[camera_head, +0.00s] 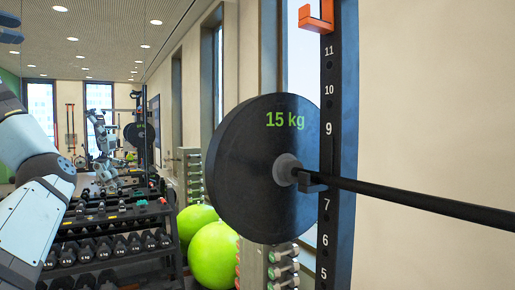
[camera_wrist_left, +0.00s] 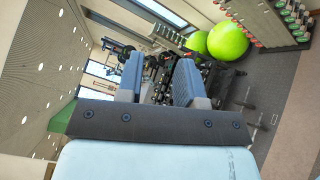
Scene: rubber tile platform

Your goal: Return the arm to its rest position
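My left arm (camera_head: 35,190) is bent upward at the left edge of the head view. My left gripper (camera_head: 10,28) shows partly at the top left corner of that view, with its dark blue fingers cut off by the edge. In the left wrist view my left gripper (camera_wrist_left: 160,66) has its two blue fingers apart with nothing between them. It is in the air, apart from the things around it. My right arm and right gripper are in neither view.
A barbell (camera_head: 410,199) with a 15 kg plate (camera_head: 250,165) rests on a black rack upright (camera_head: 329,120). A dumbbell rack (camera_head: 110,217), green balls (camera_head: 213,255) and a small dumbbell stand (camera_head: 254,268) are beyond. A white robot figure (camera_head: 102,140) appears in the background.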

